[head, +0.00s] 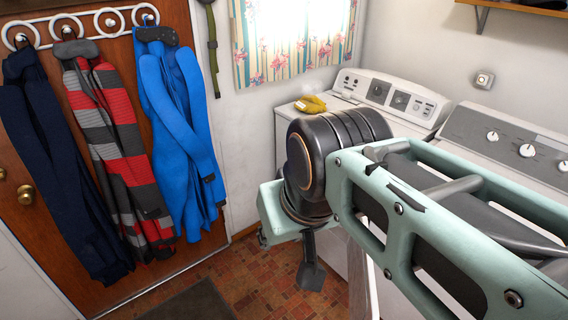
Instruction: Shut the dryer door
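Two white laundry machines stand against the wall. The left one (300,128) has a control panel with dials, and the right one (510,138) has a back panel with knobs. My arm covers most of their fronts, so I cannot clearly tell which is the dryer. A pale upright panel (361,284), seen nearly edge-on below my arm, looks like the dryer door standing open; its hinge side is hidden. My gripper (311,275) points down, just left of this panel, above the floor. Only one dark finger part shows clearly; contact with the panel cannot be made out.
A yellow cloth or glove (311,104) lies on the left machine. A wooden door (35,210) at left carries hanging garments, including a blue one (178,130). Tiled floor (255,275) lies open between door and machines, with a dark mat (190,302) at the bottom.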

